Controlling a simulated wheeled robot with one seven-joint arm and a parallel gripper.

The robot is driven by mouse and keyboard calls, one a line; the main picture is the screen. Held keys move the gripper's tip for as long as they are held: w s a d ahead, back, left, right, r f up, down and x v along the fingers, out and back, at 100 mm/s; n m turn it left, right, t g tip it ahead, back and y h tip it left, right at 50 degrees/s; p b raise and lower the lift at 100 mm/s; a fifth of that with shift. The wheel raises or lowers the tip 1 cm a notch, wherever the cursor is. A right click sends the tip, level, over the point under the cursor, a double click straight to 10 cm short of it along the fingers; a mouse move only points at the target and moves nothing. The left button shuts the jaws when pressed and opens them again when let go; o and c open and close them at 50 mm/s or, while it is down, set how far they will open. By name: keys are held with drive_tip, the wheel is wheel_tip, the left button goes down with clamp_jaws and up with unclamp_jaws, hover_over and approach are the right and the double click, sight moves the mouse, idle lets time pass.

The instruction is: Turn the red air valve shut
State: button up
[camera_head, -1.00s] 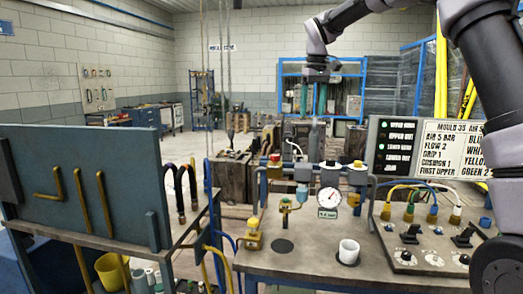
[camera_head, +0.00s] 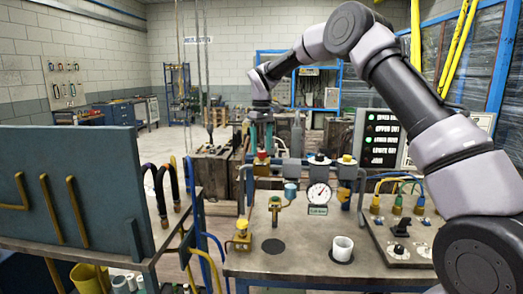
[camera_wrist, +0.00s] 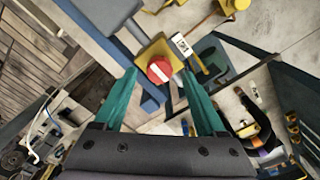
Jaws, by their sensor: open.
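The red air valve (camera_wrist: 160,70) is a round red knob with a white bar across its top, set on a yellow square body. In the wrist view it lies between the two teal fingertips, and the bar runs at a slant. In the head view the red knob (camera_head: 261,155) stands at the left end of the pipework behind the bench. My gripper (camera_head: 262,136) points down just above it, fingers open and empty. The wrist view shows my gripper (camera_wrist: 158,73) with one finger on each side of the knob, with no clear contact.
The bench (camera_head: 290,265) carries a pressure gauge (camera_head: 319,194), a white cup (camera_head: 343,246) and a yellow fitting (camera_head: 241,234). A lit sign panel (camera_head: 381,139) and a hose panel stand right. A blue-grey board (camera_head: 75,190) with hooks stands left.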

drive_tip(key=shift+f, duration=0.95)
drive_tip(key=shift+c, duration=0.3)
clamp_jaws()
